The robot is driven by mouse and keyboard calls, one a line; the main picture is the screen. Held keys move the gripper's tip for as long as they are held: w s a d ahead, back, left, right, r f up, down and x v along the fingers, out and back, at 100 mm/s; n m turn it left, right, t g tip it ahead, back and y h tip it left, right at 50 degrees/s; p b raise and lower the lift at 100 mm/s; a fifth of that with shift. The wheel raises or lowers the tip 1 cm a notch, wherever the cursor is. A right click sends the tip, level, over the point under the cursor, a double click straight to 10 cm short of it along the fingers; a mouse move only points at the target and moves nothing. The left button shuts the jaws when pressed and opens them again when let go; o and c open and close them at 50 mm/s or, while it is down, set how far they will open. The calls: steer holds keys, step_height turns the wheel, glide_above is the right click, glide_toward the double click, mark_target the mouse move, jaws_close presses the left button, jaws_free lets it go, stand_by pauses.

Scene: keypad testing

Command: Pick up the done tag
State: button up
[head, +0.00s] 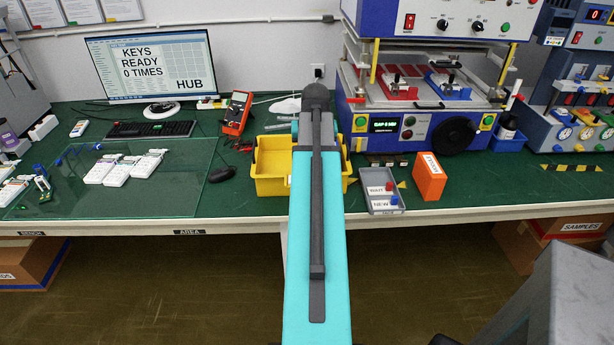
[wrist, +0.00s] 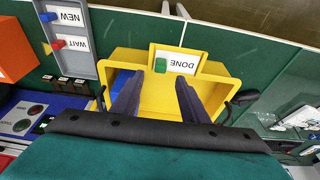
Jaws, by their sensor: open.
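The done tag (wrist: 182,63) is a white card lettered DONE with a green knob (wrist: 160,65) at one end. In the wrist view it lies in a yellow holder at the edge of the yellow bin (wrist: 215,73), upside down in the picture. In the head view the tag is hidden behind my arm, while the bin (head: 268,184) shows beside it. My gripper (wrist: 159,78) is open and empty, its two dark fingers over the bin and pointing toward the tag. The green knob appears between the fingertip lines; the remaining distance is unclear.
A grey tray (wrist: 88,65) holds the WAIT (head: 377,190) and NEW (head: 382,205) tags, right of the bin in the head view. An orange box (head: 430,177) and a blue press (head: 420,135) stand nearby. A black mouse (head: 222,174) lies left of the bin.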

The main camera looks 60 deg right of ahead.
steer(key=shift+w+d+f, duration=0.1)
steer(key=shift+f, duration=0.35)
steer(key=shift+f, duration=0.15)
steer(key=shift+p+x, duration=0.9)
steer(key=shift+x, duration=1.55)
jaws_close()
steer(key=shift+w, duration=0.1)
steer(key=shift+r+b, duration=0.65)
steer(key=shift+r, duration=1.05)
steer(key=s+a+b, duration=0.4)
steer(key=s+a, duration=0.3)
steer(key=a, duration=0.2)
steer(key=shift+r, duration=0.4)
